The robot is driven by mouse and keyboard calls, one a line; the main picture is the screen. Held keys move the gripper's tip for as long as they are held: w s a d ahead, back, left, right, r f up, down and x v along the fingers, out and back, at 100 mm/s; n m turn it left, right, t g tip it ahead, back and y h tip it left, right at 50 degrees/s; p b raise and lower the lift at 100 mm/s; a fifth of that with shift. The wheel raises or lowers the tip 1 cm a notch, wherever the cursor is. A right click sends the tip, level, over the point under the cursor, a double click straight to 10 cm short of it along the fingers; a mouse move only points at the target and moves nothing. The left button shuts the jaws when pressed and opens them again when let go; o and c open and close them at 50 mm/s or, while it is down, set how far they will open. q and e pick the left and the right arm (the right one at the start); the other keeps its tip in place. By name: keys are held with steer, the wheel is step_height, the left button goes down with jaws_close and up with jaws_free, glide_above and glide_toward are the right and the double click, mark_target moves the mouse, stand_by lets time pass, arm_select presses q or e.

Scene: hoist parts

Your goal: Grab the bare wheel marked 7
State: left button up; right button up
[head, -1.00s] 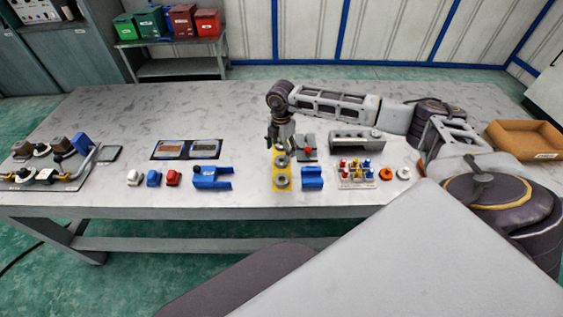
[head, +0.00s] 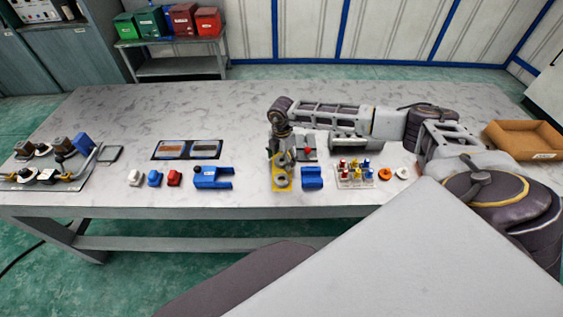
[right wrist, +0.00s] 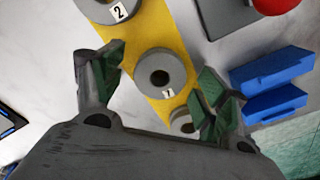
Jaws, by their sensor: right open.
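A yellow strip (right wrist: 150,45) holds grey round wheels with centre holes. In the right wrist view one wheel (right wrist: 160,75) sits between my finger tips; its small tag reads like a 1 or a 7, I cannot tell which. Beyond it is a wheel tagged 2 (right wrist: 108,6), cut by the picture's edge. A third round part (right wrist: 182,121) shows partly beside the right finger, its tag not visible. My right gripper (right wrist: 158,82) is open and empty above the strip; it also shows in the head view (head: 281,160). My left gripper is not in view.
A blue block (head: 312,177) stands just right of the strip, and a grey part with a red knob (head: 308,153) behind it. A blue forked part (head: 212,178) lies to the left. A tray of small coloured pieces (head: 355,174) is to the right. The table's back left is clear.

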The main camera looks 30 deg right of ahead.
steer(key=c, duration=1.4)
steer(key=shift+r, duration=0.1)
step_height(320, 180, up, 10)
steer(key=shift+b, duration=0.45)
